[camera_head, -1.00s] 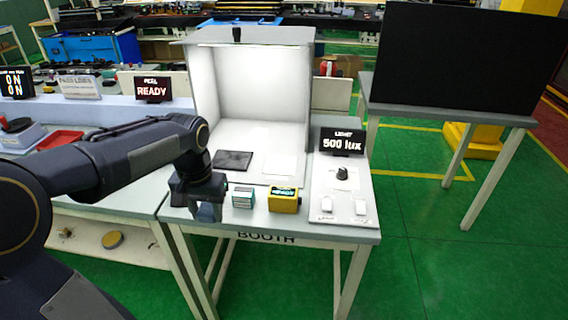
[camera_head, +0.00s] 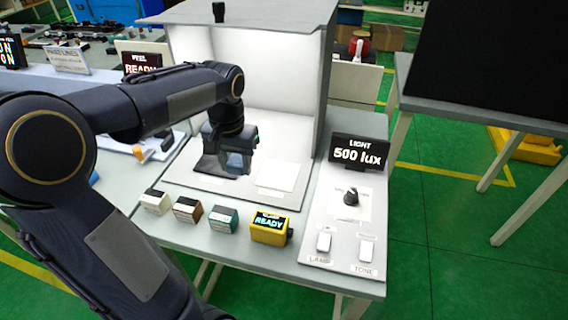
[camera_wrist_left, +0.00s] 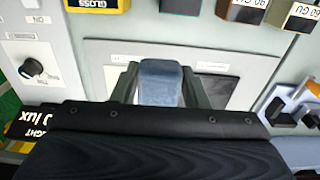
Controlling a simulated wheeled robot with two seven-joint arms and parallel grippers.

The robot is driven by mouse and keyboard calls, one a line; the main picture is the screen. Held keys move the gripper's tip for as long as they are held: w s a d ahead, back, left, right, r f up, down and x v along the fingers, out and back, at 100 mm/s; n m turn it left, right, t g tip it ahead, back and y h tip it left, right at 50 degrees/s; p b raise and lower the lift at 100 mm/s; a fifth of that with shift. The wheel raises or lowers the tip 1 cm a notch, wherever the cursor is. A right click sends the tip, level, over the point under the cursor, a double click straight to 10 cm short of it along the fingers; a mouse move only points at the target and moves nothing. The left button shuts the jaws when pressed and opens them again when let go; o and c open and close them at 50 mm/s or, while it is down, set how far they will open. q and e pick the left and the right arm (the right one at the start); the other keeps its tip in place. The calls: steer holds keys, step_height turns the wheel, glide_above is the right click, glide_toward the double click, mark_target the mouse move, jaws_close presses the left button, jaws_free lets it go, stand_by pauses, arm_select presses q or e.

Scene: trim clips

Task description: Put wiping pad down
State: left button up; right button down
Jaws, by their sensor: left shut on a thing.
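My left gripper (camera_head: 238,165) is shut on the wiping pad, a blue-grey block that shows between the two fingers in the left wrist view (camera_wrist_left: 160,82). The gripper points down inside the front of the light booth, at the dark panel (camera_head: 206,166) lying on the booth floor. In the left wrist view the dark panel (camera_wrist_left: 215,90) lies behind the pad and fingers, partly hidden. I cannot tell whether the pad touches it. My right gripper is not in view.
A pale card (camera_head: 278,177) lies right of the dark panel. Several small sample blocks (camera_head: 187,208) and a yellow gloss meter (camera_head: 268,228) stand along the front. The light control panel (camera_head: 345,225) is at the right. The booth wall (camera_head: 318,80) rises beside the gripper.

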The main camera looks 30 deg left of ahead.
arm_select(q)
steer(key=w+d+f+p, duration=0.2)
steer(key=w+f, duration=0.2)
steer(key=w, duration=0.4)
glide_above(277, 178)
steer(key=f, duration=0.5)
steer(key=shift+s+p, duration=0.3)
steer(key=shift+w+f, duration=0.1)
steer(key=shift+f, duration=0.15)
step_height(277, 178, down, 3)
steer(key=shift+w+f, duration=0.1)
steer(key=shift+f, duration=0.15)
steer(key=o, duration=0.9)
steer(key=shift+o, duration=0.2)
